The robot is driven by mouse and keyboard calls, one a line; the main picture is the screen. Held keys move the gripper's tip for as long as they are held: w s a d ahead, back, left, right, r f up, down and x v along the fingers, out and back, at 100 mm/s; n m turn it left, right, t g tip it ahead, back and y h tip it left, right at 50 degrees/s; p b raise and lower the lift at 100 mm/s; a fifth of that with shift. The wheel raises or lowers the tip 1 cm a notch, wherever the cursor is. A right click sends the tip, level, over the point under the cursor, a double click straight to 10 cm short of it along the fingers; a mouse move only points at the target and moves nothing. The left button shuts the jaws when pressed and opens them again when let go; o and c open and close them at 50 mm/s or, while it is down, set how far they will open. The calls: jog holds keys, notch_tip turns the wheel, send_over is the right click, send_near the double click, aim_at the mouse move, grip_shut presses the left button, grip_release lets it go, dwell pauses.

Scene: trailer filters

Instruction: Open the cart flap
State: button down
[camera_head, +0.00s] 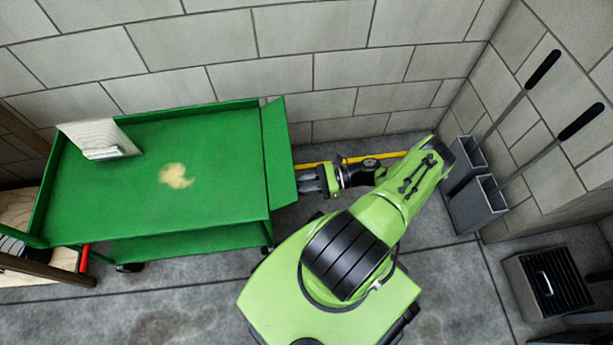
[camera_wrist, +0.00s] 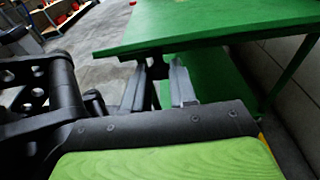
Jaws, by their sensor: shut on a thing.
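The green cart (camera_head: 130,215) stands against the wall at the left of the head view. Its flap (camera_head: 279,150) is the green panel along the cart's right end. It leans outward from the tray, though its exact angle is hard to tell. My gripper (camera_head: 302,183) is at the flap's outer edge, near its front corner, shut on it. In the wrist view my gripper (camera_wrist: 160,72) has its two grey fingers reaching to the underside of a green panel edge (camera_wrist: 215,30). The fingertips' contact is partly hidden under that edge.
A white book-like object (camera_head: 98,140) and a tan patch (camera_head: 176,176) are on the cart tray. Two grey bins (camera_head: 475,200) with long black-handled tools stand by the right wall. A dark slatted box (camera_head: 548,283) lies at lower right.

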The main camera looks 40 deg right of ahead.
jog(key=shift+d+f+t+y, duration=0.1)
jog(key=shift+f+t+y, duration=0.6)
jog(key=shift+f+y, duration=0.15)
jog(key=c, duration=0.9)
grip_release()
jog(key=v, duration=1.5)
jog(key=shift+s+d, duration=0.2)
jog(key=shift+d, duration=0.15)
